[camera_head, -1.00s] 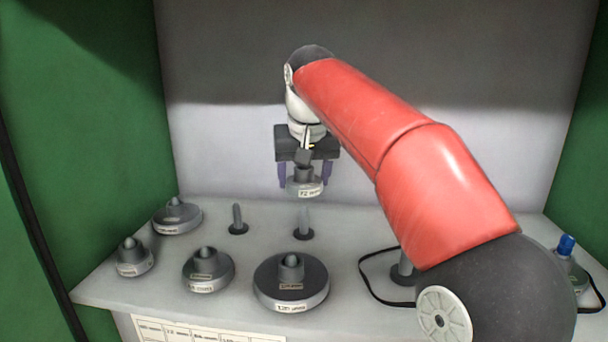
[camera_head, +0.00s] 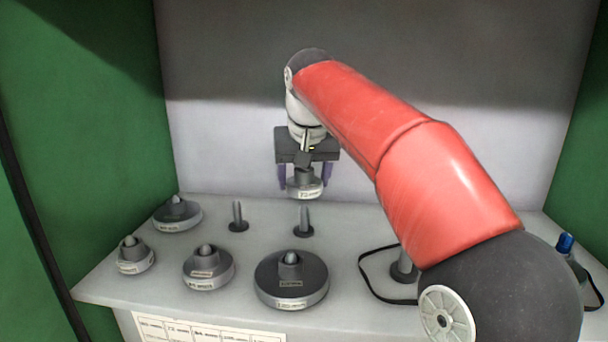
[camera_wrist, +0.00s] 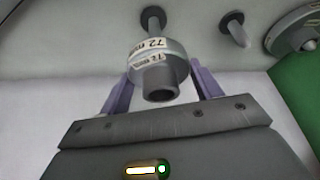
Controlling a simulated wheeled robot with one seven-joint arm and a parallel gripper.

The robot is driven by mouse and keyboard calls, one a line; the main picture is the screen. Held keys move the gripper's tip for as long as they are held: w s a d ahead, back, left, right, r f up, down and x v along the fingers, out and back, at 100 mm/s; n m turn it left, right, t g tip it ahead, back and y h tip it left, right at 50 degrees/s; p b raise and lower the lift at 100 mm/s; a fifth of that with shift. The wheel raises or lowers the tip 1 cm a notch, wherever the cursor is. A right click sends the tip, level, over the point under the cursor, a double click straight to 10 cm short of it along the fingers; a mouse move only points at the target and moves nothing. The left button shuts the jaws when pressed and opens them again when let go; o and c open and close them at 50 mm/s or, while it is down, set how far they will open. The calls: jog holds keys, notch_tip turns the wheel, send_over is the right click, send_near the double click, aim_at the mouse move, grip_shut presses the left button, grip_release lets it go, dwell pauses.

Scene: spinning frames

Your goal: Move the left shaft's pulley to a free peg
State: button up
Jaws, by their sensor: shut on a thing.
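My gripper (camera_head: 305,182) is shut on a small grey pulley (camera_head: 305,188) with a white label, held in the air above the back of the shelf. In the wrist view the pulley (camera_wrist: 157,70) sits between the two purple fingers and its label reads 72 mm. A bare peg (camera_head: 303,221) stands just below the held pulley; the wrist view shows this peg (camera_wrist: 152,18) just beyond it. The pulley and peg look apart. A second bare peg (camera_head: 238,217) stands to the left. The left shaft (camera_head: 403,265) is partly hidden by my arm, with a dark belt loop (camera_head: 371,285) around it.
Pegs with pulleys stand at the back left (camera_head: 177,214), front left (camera_head: 135,256), front middle (camera_head: 208,268) and front centre (camera_head: 291,280), the last one largest. A blue-topped shaft (camera_head: 566,245) is at the right. Green walls flank the shelf (camera_head: 110,285).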

aim_at(304, 205)
jog(key=shift+f, duration=0.2)
jog(key=shift+f+b, duration=1)
jog(key=shift+f, duration=0.15)
jog(key=shift+f, duration=0.3)
jog(key=shift+f+b, duration=0.85)
jog(key=shift+f, duration=0.3)
jog(key=shift+f, duration=0.35)
jog(key=shift+f+b, duration=0.9)
jog(key=shift+f, duration=0.05)
dwell(0.3)
jog(key=o, duration=1.2)
jog(key=shift+o, duration=0.3)
